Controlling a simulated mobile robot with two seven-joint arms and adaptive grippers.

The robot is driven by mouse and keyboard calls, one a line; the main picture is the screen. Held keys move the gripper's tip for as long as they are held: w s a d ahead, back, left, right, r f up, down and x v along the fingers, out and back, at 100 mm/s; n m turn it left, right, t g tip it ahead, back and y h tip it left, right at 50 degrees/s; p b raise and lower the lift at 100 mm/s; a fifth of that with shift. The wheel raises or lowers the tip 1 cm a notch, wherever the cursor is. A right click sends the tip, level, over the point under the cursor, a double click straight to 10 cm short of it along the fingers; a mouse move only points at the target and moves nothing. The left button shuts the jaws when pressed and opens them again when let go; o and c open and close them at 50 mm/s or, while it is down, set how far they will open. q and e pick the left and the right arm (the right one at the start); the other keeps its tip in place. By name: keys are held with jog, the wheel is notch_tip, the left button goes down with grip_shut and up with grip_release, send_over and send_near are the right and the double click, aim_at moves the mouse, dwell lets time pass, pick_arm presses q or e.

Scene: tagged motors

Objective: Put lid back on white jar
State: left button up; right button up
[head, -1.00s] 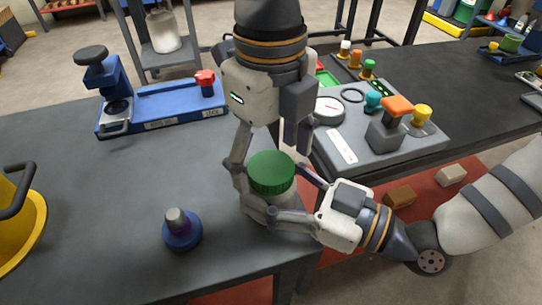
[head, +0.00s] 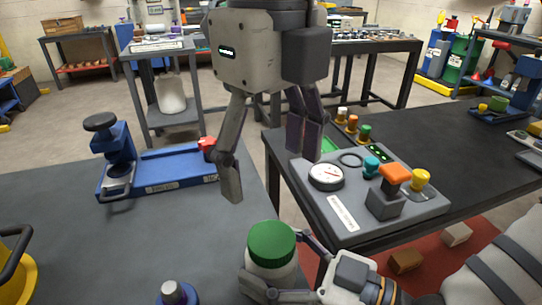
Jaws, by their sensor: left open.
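The white jar (head: 286,275) stands near the table's front right edge, its lower part partly hidden. The green lid (head: 271,243) sits on top of its mouth and looks level; I cannot tell whether it is fully seated. My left gripper (head: 268,175) points down from above with fingers spread, empty, a clear gap above and behind the lid. My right gripper (head: 272,285) reaches in from the right, low in the view. Its fingers are around the jar body, one in front and one behind.
A blue fixture (head: 160,170) with a red knob stands at the back left. A blue and grey knob (head: 173,293) and a yellow container (head: 20,285) are near the front left. A grey control panel (head: 320,205) is on the right table. The middle left tabletop is clear.

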jog(key=shift+d, duration=0.1)
jog(key=v, duration=1.2)
